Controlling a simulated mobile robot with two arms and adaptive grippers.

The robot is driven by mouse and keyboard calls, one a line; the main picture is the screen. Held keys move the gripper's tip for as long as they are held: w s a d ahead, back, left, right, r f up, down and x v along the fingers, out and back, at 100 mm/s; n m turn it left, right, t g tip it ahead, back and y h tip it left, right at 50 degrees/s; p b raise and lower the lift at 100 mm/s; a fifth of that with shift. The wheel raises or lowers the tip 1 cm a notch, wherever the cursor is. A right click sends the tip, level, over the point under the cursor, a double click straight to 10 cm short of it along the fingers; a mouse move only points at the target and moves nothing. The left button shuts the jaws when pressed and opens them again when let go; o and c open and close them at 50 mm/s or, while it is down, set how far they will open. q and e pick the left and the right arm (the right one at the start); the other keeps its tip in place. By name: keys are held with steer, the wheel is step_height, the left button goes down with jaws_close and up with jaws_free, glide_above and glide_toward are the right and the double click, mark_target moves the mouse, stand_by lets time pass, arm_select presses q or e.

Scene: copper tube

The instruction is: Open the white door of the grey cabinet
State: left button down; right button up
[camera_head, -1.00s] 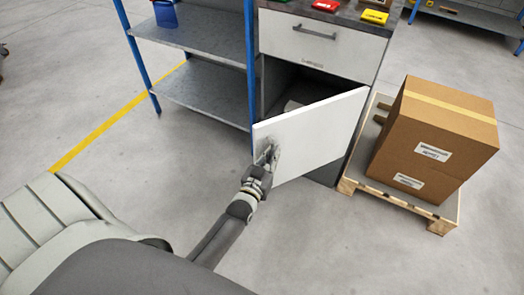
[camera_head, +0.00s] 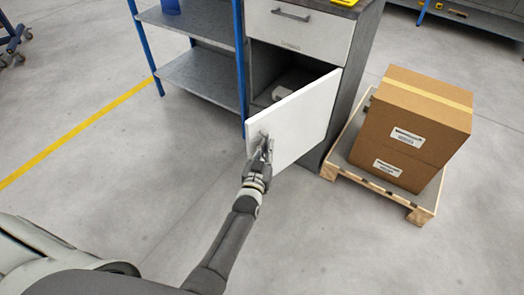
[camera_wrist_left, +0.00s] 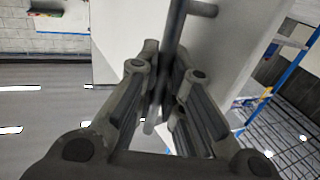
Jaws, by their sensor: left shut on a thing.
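The white door (camera_head: 303,119) of the grey cabinet (camera_head: 355,70) stands well open, swung out from its hinge side at the right. My right gripper is not in view.
A blue-framed shelf (camera_head: 203,75) stands left of the cabinet, close to the door's free edge. A cardboard box (camera_head: 415,125) sits on a wooden pallet (camera_head: 385,188) to the right. A closed drawer (camera_head: 297,28) is above the opening. The floor in front is clear.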

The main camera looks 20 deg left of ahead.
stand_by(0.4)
arm_select(q)
steer(key=c, duration=1.8)
jaws_free()
steer(key=shift+c, duration=0.2)
steer(key=shift+s+d, duration=0.25)
steer(key=shift+s, duration=1.65)
steer(key=shift+s+d, duration=0.2)
steer(key=shift+s, duration=1.7)
steer(key=shift+f, duration=0.15)
